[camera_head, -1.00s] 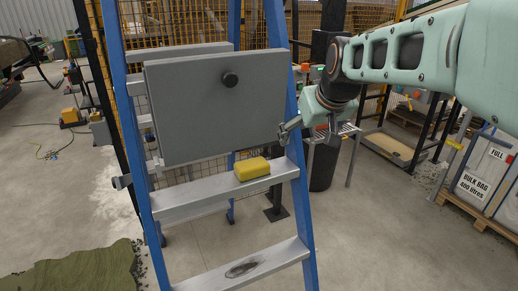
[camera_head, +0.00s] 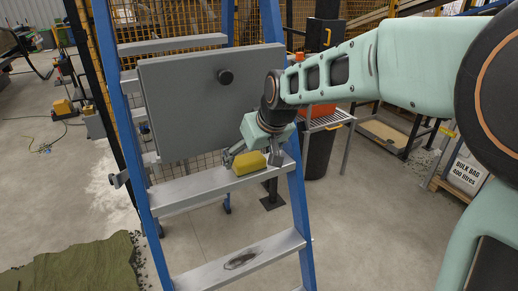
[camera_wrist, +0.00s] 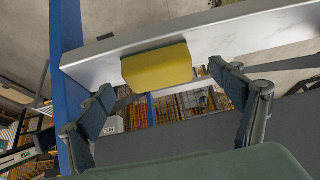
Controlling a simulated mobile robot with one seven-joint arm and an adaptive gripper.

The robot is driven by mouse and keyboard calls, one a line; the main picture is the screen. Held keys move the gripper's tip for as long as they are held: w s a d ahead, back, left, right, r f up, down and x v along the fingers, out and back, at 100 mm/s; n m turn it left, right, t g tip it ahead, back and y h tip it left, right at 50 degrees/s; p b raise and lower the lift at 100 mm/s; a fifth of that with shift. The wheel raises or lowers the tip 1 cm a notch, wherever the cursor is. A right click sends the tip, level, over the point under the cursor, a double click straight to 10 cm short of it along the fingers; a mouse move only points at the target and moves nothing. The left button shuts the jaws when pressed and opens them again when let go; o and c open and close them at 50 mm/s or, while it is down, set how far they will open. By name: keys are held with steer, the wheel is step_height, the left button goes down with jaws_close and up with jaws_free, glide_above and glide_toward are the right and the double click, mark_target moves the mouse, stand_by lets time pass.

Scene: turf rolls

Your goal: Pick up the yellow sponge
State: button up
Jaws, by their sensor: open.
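The yellow sponge (camera_head: 249,163) lies on a grey step (camera_head: 190,193) of the blue stepladder, near the step's right end. My gripper (camera_head: 253,157) is at the sponge in the head view, with its fingers close around or just behind it. In the wrist view the sponge (camera_wrist: 157,67) sits on the step just beyond the open fingers (camera_wrist: 166,92), roughly centred between them, with a dark layer along its top edge. The fingers are spread wider than the sponge and nothing is held. Whether a finger touches the sponge cannot be told.
A grey panel box (camera_head: 208,104) with a black knob stands close above and behind the step. The ladder's blue right rail (camera_head: 296,190) is close to the sponge. A lower step (camera_head: 243,261) is bare but for a dark smudge.

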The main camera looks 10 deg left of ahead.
mark_target(249, 160)
steer(key=shift+x, duration=1.5)
steer(key=shift+w, duration=0.1)
steer(key=c, duration=1.2)
